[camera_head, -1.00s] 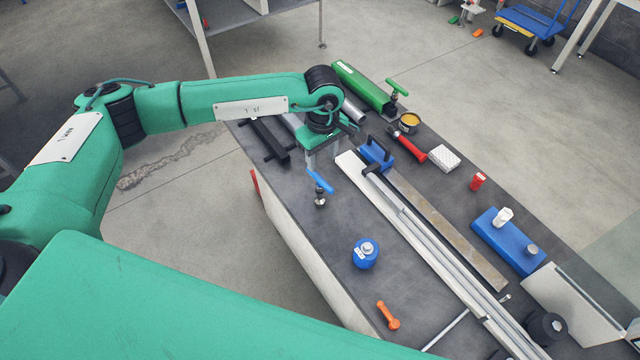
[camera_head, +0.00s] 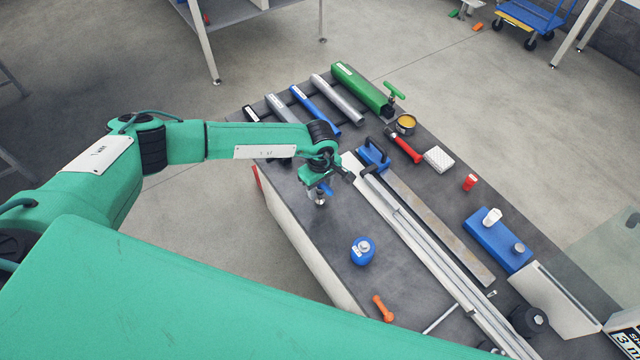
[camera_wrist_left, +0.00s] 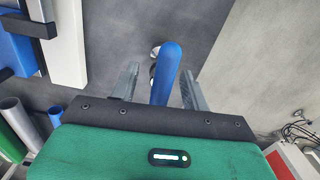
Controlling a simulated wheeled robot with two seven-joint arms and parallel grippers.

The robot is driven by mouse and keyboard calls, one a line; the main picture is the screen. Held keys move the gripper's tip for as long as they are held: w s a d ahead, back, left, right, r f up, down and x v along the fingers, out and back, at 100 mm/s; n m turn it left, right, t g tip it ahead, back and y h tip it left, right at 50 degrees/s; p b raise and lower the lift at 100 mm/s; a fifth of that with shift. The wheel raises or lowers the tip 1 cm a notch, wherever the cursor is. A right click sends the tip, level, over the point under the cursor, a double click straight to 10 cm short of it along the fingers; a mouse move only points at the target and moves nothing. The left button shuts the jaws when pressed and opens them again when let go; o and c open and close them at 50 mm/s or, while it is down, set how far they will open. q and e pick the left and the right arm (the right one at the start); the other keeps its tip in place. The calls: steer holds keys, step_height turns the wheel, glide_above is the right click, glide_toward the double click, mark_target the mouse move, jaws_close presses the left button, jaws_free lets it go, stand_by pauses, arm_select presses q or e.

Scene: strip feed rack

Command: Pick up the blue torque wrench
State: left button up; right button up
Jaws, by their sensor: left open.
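The blue torque wrench (camera_head: 327,189), a T-handled tool, stands upright on the dark bench top. In the head view my left gripper (camera_head: 318,188) is right over it and hides part of it. In the left wrist view the wrench's blue handle (camera_wrist_left: 167,70) lies between the two open fingers of my left gripper (camera_wrist_left: 160,78), with a gap to the finger on each side. A round metal part shows below the handle. My right gripper is not in view.
A blue round container (camera_head: 363,251) and an orange tool (camera_head: 382,308) are on the bench nearer me. A white rail (camera_head: 410,240) runs to the right. Coloured tubes, including a blue one (camera_head: 314,109), lie behind.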

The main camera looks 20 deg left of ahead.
arm_select(q)
jaws_close()
stand_by(0.3)
